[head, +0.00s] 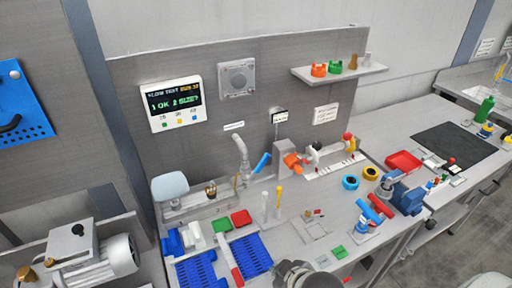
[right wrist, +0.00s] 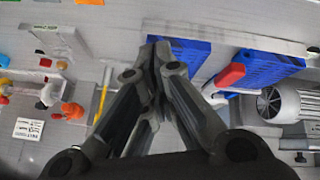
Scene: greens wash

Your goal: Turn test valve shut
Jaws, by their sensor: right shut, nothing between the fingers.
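I cannot tell for sure which fitting is the test valve. In the head view, a blue lever (head: 262,162) sits tilted beside a grey curved spout (head: 241,150) at the back of the bench. To its right is a grey block with an orange handle (head: 293,161). Blue valve bodies with red handles (head: 380,206) stand further right. My right gripper (right wrist: 158,50) is shut and empty in the right wrist view, its fingertips near the blue slotted trays; only a dark part of that arm shows at the bottom of the head view. My left gripper is out of view.
A flow test display (head: 175,102) hangs on the back panel. A motor (head: 93,257) stands at left. A shelf (head: 339,72) holds coloured fittings.

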